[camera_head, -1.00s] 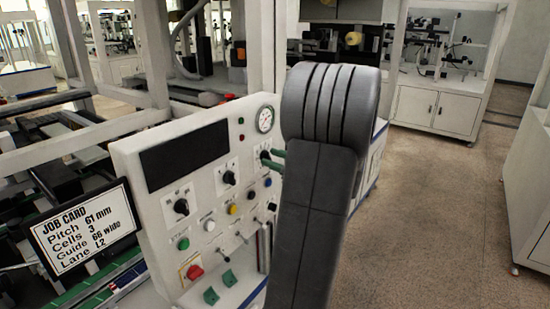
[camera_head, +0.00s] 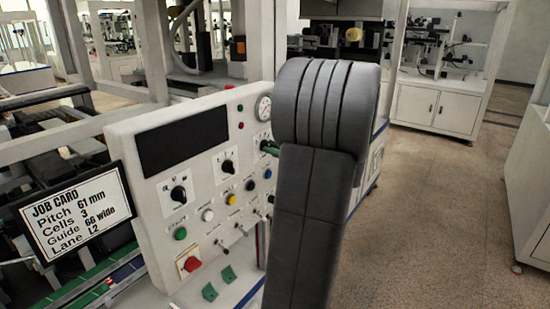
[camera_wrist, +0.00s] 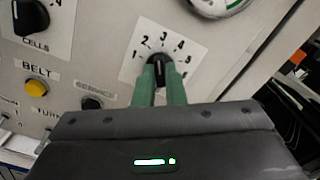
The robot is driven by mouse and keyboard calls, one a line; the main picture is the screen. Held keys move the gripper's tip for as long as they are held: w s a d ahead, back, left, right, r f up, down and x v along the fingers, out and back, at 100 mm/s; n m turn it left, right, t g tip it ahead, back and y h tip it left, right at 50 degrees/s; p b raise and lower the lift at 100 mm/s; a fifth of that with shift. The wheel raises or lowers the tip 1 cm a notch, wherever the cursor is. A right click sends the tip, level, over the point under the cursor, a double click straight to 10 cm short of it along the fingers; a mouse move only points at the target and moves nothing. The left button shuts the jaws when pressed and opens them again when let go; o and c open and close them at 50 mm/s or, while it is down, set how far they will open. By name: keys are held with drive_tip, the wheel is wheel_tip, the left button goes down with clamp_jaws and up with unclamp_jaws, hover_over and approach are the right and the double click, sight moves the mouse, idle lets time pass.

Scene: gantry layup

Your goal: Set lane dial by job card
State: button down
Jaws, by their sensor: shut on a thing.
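The job card (camera_head: 78,215) in the head view reads Pitch 61 mm, Cells 3, Guide 66 wide, Lane L2. In the wrist view a black dial knob (camera_wrist: 161,60) sits on a white plate (camera_wrist: 170,25) numbered from 1 upward. My gripper (camera_wrist: 162,72) has its green fingers shut on this knob. A pale mark on the knob points roughly up toward 2 or 3; I cannot tell exactly which. The dial's name is hidden behind the gripper.
The white control panel (camera_head: 150,190) carries a black CELLS dial (camera_wrist: 30,18), a yellow BELT button (camera_wrist: 37,87), a black SERVICE knob (camera_wrist: 92,103), a red switch (camera_head: 190,264) and a gauge (camera_head: 263,108). Open floor (camera_head: 430,220) lies to the right.

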drive_tip(key=shift+f+n+b, duration=0.1)
drive_tip(key=shift+n+b, duration=2.2)
drive_tip(key=shift+b, duration=0.7)
drive_tip(key=c, duration=1.5)
unclamp_jaws()
drive_tip(key=b+v, duration=0.2)
drive_tip(key=v, duration=1.1)
drive_tip(key=shift+s+d, duration=0.3)
